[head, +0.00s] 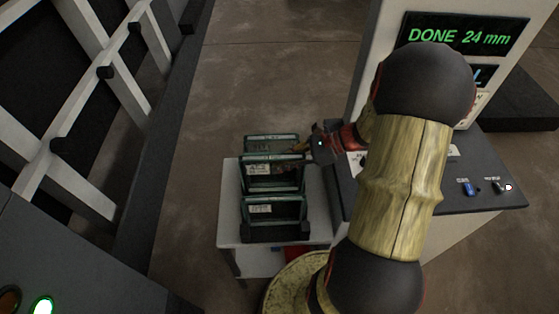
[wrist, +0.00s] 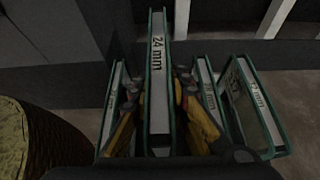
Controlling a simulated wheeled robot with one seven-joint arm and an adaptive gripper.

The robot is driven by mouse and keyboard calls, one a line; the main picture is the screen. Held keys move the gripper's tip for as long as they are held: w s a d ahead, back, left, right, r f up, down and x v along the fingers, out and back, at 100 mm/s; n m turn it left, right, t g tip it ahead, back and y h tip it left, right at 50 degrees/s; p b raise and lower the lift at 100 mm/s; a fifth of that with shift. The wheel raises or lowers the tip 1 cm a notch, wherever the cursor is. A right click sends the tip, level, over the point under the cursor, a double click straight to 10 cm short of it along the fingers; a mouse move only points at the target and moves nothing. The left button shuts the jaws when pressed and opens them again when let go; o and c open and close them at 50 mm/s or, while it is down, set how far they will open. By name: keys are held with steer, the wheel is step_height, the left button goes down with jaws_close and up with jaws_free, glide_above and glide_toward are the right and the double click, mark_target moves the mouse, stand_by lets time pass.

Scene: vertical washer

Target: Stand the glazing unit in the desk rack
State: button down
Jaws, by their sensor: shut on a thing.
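My gripper (head: 312,150) reaches in from the right over the desk rack (head: 262,234). In the wrist view its yellow fingers (wrist: 160,120) are shut on both faces of a green-edged glazing unit (wrist: 158,70) marked 24 mm. The held unit appears to be the middle glass pane (head: 270,174) in the head view. It looks upright, between other units. Its lower edge is hidden, so I cannot tell whether it is seated in a slot. The dark rack shows mainly at its front end.
Other glazing units stand at the back (head: 270,142) and front (head: 272,211) of the white table (head: 229,215). In the wrist view, one unit (wrist: 112,100) is left of the held one and two are right. A machine panel (head: 470,180) stands close right; its display (head: 462,36) reads DONE 24 mm.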

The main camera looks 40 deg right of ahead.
mark_target(280, 181)
steer(key=shift+f+b, duration=2.15)
steer(key=shift+f, duration=2.5)
steer(key=c, duration=1.6)
jaws_free()
steer(key=shift+f, duration=0.1)
steer(key=v, duration=1.2)
steer(key=shift+s, duration=0.1)
